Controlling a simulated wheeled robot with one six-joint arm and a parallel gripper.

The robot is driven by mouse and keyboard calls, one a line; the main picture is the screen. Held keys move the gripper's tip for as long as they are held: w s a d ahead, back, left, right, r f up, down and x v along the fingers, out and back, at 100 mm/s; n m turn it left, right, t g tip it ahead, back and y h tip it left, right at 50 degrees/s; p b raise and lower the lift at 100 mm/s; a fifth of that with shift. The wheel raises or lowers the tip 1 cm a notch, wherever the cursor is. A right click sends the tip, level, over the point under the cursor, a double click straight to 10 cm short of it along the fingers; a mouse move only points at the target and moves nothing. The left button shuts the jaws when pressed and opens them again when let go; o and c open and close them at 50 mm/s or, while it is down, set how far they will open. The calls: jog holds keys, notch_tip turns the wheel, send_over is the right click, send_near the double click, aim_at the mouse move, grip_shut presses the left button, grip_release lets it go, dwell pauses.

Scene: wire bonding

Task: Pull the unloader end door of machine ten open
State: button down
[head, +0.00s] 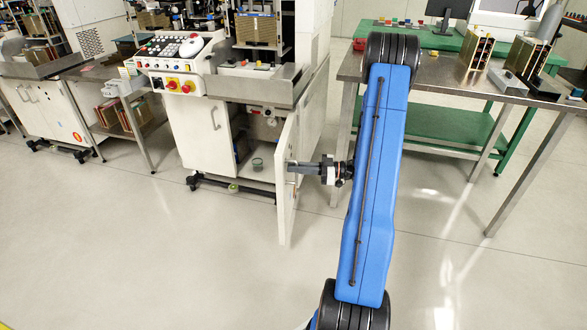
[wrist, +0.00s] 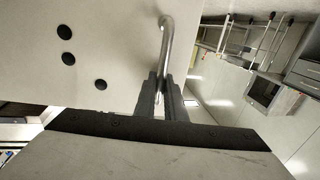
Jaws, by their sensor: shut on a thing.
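The unloader end door (head: 285,205) is a white panel on the lower right of the machine cabinet. It stands swung out, seen nearly edge-on in the head view, and the cabinet interior (head: 258,140) shows beside it. In the wrist view the door face (wrist: 105,30) is pale with several dark round spots. Its curved metal bar handle (wrist: 167,38) runs down between the dark fingers of my gripper (wrist: 165,92), which is shut on it. In the head view my gripper (head: 296,165) reaches the door from the right; the handle is hidden there.
A closed white door with a handle (head: 200,130) is left of the opening. A small round pot (head: 257,164) sits inside the cabinet. A steel table (head: 430,84) stands to the right, with a green bench behind. The floor in front of the door is clear.

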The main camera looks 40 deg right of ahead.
jog(key=c, duration=2.1)
grip_release()
jog(key=v, duration=1.7)
jog(key=shift+d, duration=0.2)
jog(key=shift+s, duration=0.15)
